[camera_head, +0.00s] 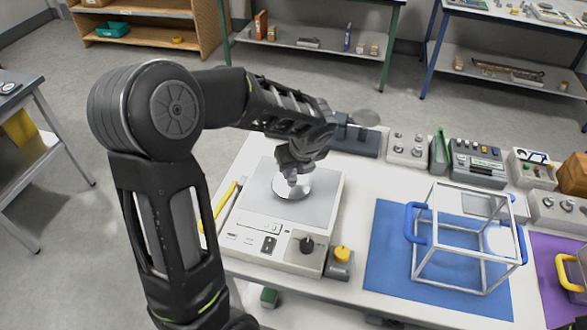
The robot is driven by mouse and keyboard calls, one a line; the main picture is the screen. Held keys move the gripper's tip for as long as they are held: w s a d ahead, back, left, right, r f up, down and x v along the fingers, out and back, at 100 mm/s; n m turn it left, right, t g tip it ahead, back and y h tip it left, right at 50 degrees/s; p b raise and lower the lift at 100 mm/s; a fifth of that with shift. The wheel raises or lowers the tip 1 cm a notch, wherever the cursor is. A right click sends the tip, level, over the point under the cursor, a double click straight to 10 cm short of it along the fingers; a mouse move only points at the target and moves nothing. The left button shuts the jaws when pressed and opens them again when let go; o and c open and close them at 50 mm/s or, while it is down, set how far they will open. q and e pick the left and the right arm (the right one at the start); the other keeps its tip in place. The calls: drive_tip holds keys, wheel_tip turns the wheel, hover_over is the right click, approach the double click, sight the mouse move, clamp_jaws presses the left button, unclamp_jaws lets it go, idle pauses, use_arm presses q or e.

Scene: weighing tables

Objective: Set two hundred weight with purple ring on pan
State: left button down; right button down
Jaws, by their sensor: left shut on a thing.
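A scale (253,232) with a flat grey top and a round silver pan (303,191) stands on the left part of the white table. My left gripper (292,171) points down over the pan. It is shut on a small grey metal weight (291,179), which is mostly hidden by the fingers. The weight is at or just above the pan; I cannot tell whether it touches. No purple ring can be made out on it. My right gripper is not in view.
A small block with a yellow knob (341,255) stands beside the scale. A white open frame with blue handles (436,244) stands on a blue mat (385,255). Several boxes with knobs (408,149) line the table's back. A yellow bar (220,207) lies left of the scale.

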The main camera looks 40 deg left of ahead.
use_arm(q)
drive_tip(key=c, duration=1.2)
unclamp_jaws()
drive_tip(key=v, duration=1.2)
drive_tip(key=shift+b, duration=0.3)
drive_tip(key=shift+s, duration=0.1)
